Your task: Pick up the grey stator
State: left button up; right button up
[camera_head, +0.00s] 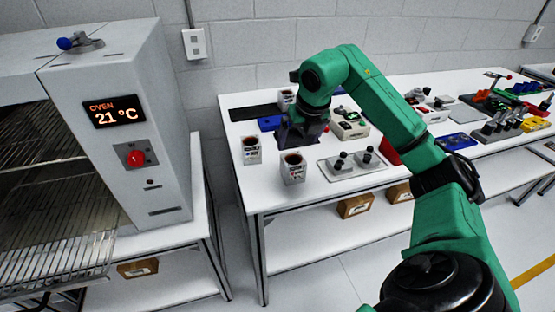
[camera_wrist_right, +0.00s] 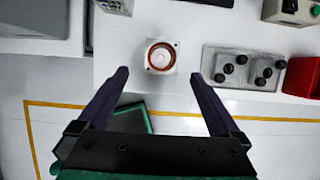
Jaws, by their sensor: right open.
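A light grey, square-bodied part with a copper-coloured ring in its top, which looks like the grey stator (camera_head: 293,172), stands upright near the front edge of the white table. In the right wrist view this stator (camera_wrist_right: 161,57) shows from above, just beyond the fingertips and roughly centred between them. My right gripper (camera_head: 302,138) is above the table, behind the part in the head view. In the wrist view the right gripper (camera_wrist_right: 158,75) has its fingers wide apart with nothing between them. My left gripper is out of view.
Similar cup-like parts stand at left (camera_head: 251,150) and farther back (camera_head: 287,97). A grey plate with black knobs (camera_head: 352,166) lies right of the stator. A red bin (camera_wrist_right: 302,77) is beyond it. An oven (camera_head: 120,120) stands at far left.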

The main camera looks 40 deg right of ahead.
aim_at(293, 166)
jog(key=x, duration=0.2)
jog(key=s+p+x, duration=0.1)
jog(key=x, duration=0.4)
jog(key=shift+s+f+p, duration=0.2)
jog(key=shift+f+p, duration=0.1)
jog(key=shift+p, duration=0.1)
jog(key=p+x, duration=0.2)
jog(key=x, duration=0.3)
jog(key=shift+w+f, duration=0.15)
jog(key=shift+f, duration=0.3)
jog(key=shift+c, duration=0.9)
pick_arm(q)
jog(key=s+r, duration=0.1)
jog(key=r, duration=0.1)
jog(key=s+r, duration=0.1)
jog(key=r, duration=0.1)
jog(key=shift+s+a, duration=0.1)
pick_arm(e)
jog(key=shift+w, duration=0.15)
grip_shut()
